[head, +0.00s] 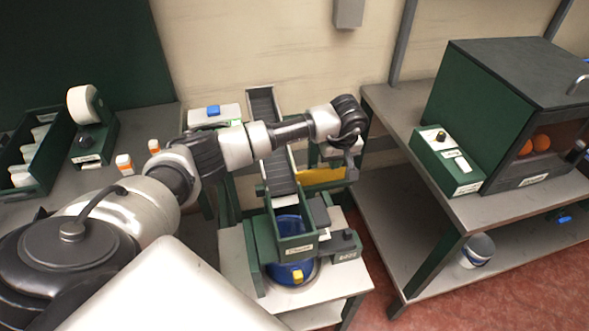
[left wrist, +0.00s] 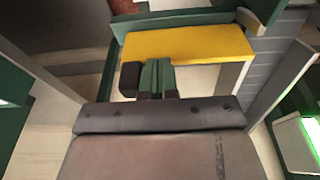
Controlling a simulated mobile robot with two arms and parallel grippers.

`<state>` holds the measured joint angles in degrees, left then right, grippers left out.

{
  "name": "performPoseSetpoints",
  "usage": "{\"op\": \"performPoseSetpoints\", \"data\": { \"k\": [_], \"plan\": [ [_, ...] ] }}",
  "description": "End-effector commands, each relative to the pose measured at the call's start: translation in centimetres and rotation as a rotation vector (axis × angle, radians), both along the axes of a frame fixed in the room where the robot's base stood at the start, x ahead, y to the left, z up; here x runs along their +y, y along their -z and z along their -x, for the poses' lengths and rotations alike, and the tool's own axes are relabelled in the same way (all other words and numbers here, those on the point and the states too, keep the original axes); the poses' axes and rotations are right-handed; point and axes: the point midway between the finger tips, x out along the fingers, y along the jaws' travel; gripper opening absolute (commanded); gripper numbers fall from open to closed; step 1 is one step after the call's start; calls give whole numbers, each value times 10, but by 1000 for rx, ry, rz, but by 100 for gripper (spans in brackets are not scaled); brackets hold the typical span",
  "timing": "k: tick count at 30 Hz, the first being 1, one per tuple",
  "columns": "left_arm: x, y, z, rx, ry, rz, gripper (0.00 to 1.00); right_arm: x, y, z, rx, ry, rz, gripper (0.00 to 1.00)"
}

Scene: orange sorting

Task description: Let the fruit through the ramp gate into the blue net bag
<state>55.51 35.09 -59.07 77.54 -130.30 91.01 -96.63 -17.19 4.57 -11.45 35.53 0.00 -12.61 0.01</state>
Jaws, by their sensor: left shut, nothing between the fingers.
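The ramp (head: 278,172) is a dark channel running down from the back wall, crossed by my left arm. At its lower end is a green box (head: 297,243) with a label. The blue net bag (head: 289,272) shows below and inside that box, with a small yellow piece at its front. A yellow panel (head: 320,176) is right of the ramp; it also shows in the left wrist view (left wrist: 190,43). My left gripper (head: 352,172) is shut and empty, right of the ramp near the panel. Its fingers (left wrist: 158,80) are together. I cannot make out the gate's position. My right gripper is out of view.
Oranges (head: 541,142) are inside a dark green cabinet (head: 480,110) on the right shelf, with a control box (head: 446,160) beside it. A white bucket (head: 477,251) stands on the lower shelf. Orange-capped bottles (head: 124,164) and a tape-like roll (head: 83,104) are at left.

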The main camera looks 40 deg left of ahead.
Motion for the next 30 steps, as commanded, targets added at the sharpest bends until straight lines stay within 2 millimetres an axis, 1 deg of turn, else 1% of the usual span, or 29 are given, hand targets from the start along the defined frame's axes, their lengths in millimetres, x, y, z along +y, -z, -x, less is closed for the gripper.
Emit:
{"op": "performPoseSetpoints", "data": {
  "k": [6, 11, 30],
  "plan": [
    [7, 1, 7, 2, -1, -3, 0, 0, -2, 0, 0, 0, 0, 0],
    [7, -3, 7, 1, 0, -1, 0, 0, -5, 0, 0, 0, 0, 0],
    [6, -55, 7, -1, -1, -1, 0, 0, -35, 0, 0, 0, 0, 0]
  ]
}}
